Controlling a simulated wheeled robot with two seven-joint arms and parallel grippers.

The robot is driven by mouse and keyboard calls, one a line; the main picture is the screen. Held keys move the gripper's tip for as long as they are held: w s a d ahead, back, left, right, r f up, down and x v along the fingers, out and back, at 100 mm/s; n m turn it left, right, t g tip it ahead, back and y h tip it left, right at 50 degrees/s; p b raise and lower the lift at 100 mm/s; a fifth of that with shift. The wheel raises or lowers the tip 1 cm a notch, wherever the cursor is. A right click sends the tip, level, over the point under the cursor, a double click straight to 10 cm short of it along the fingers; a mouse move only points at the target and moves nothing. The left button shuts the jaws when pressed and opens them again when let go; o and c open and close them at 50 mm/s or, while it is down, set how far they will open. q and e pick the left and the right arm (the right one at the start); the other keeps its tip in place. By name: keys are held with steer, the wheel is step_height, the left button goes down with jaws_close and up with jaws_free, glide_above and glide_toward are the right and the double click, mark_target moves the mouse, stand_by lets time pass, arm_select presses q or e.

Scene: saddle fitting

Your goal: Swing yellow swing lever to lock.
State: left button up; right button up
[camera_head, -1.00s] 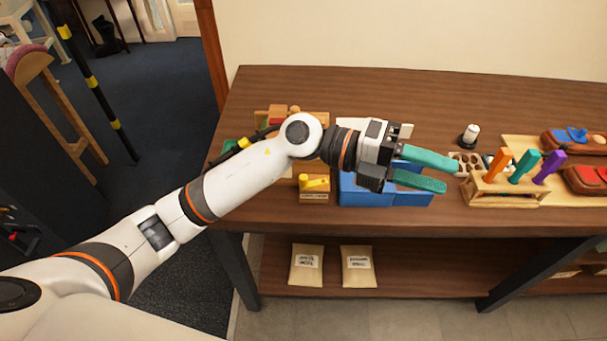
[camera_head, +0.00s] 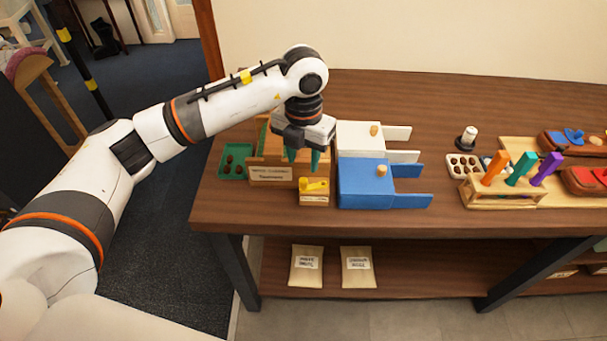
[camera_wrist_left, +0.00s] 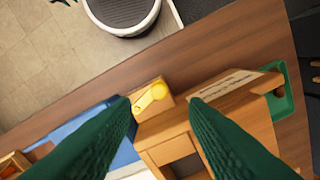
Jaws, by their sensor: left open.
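The yellow swing lever (camera_head: 315,186) sits on top of a small wooden block (camera_head: 314,199) near the table's front edge. In the left wrist view the lever (camera_wrist_left: 150,96) lies on its block, ahead of the fingers and between them in the picture. My left gripper (camera_head: 303,158) points down with its green fingers apart, just behind the lever block and above the wooden fixture. In the wrist view the open green fingers (camera_wrist_left: 162,108) are empty. Whether they touch anything is unclear. My right gripper is not seen.
A wooden fixture with a label (camera_head: 270,174) stands left of the lever, with a green tray (camera_head: 233,161) beside it. A blue box (camera_head: 365,183) and a white box (camera_head: 359,138) stand close on the right. A tool rack (camera_head: 500,192) is farther right. Bare tabletop lies between.

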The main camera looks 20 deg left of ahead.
mark_target(304, 180)
arm_select(q)
step_height(304, 180, down, 7)
steer(key=shift+f+p, duration=0.1)
steer(key=shift+p, duration=0.65)
jaws_close()
steer(key=m+b, duration=0.1)
steer(key=b, duration=0.1)
steer(key=w+m+b, duration=0.1)
steer(key=b, duration=0.1)
steer(key=shift+w+a+f+m+b, duration=0.1)
steer(key=shift+a+f+m+b, duration=0.15)
steer(key=shift+m+b, duration=0.15)
steer(key=shift+w+r+m, duration=0.1)
steer(key=shift+r+m, duration=0.15)
steer(key=shift+m, duration=0.05)
steer(key=shift+r, duration=0.1)
